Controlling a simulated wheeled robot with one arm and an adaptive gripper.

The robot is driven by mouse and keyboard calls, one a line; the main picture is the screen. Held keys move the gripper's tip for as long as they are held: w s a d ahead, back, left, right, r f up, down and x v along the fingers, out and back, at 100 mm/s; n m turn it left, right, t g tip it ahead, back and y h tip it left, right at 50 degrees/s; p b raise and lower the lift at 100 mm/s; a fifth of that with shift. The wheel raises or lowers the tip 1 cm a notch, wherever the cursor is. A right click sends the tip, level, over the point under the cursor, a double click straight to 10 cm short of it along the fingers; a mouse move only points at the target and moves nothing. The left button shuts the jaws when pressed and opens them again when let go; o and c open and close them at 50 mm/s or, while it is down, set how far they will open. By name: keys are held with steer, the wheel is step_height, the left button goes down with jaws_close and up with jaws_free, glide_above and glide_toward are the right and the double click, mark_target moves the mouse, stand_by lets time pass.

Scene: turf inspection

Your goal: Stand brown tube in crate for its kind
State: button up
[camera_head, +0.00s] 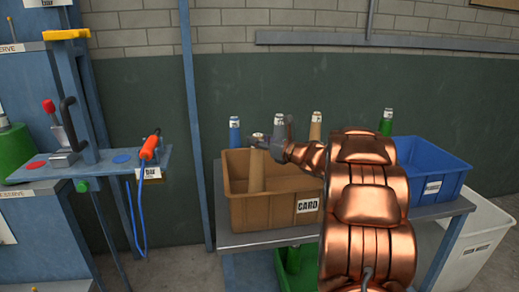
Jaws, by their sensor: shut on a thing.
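A brown tube (257,174) stands roughly upright, with a slight tilt, inside the brown crate (264,213), which carries a "CARD" label. My gripper (262,141) is shut on the tube near its top. The tube's lower end is hidden behind the crate's front wall, so I cannot tell whether it touches the crate floor. My copper arm comes in from the lower right and hides the crate's right end.
Behind the crates stand a blue tube (234,132), another brown tube (315,126) and a green tube (386,122). A blue crate (440,170) is on the right of the bench (262,238). A green crate (297,268) sits below, a white bin (476,240) at right.

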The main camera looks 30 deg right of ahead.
steer(key=shift+f, duration=1.35)
steer(key=o, duration=1.1)
steer(key=shift+s+d, duration=0.1)
steer(key=b+v, duration=0.1)
steer(key=v, duration=1)
steer(key=shift+s, duration=0.4)
